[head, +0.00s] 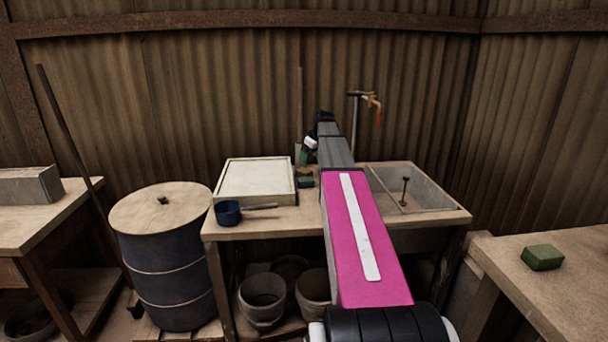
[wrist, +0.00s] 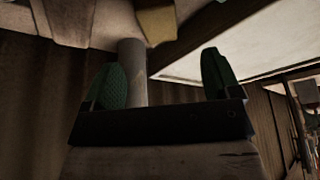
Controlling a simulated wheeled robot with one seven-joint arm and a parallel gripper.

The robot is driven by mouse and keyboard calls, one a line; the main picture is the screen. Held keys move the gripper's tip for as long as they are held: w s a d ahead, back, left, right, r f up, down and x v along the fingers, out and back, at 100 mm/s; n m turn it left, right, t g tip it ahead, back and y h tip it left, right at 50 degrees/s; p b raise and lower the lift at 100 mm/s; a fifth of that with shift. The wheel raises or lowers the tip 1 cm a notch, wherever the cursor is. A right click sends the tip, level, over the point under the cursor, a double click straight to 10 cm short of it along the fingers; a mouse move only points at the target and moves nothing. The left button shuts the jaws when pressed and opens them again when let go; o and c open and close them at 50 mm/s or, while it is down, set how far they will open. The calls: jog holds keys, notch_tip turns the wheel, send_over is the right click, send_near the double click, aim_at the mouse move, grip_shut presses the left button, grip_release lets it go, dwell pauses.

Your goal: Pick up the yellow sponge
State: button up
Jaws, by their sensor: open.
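The yellow sponge (wrist: 157,22) shows as a dull yellow block at the top of the wrist view, beyond my fingertips and apart from them. In the head view the sponge (head: 305,171) is a small yellowish patch on the middle table, right of the pale framed board. My gripper (wrist: 160,62) has green finger pads spread wide, with no sponge between them. In the head view my gripper (head: 304,156) is small, at the far end of my arm, just above and behind the sponge; my arm partly hides that area.
The pale framed board (head: 255,182) and a blue pot (head: 228,212) stand left on the middle table (head: 285,221). A sink (head: 415,190) is at right. Another green block (head: 542,257) lies on the right table.

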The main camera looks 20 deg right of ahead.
aim_at(305, 170)
jog(key=x, duration=0.9)
jog(key=shift+w+f, duration=0.1)
jog(key=shift+f, duration=0.15)
jog(key=c, duration=1.1)
notch_tip(305, 170, up, 10)
jog(key=shift+r, duration=0.1)
jog(key=o, duration=0.5)
jog(key=shift+c, duration=1.6)
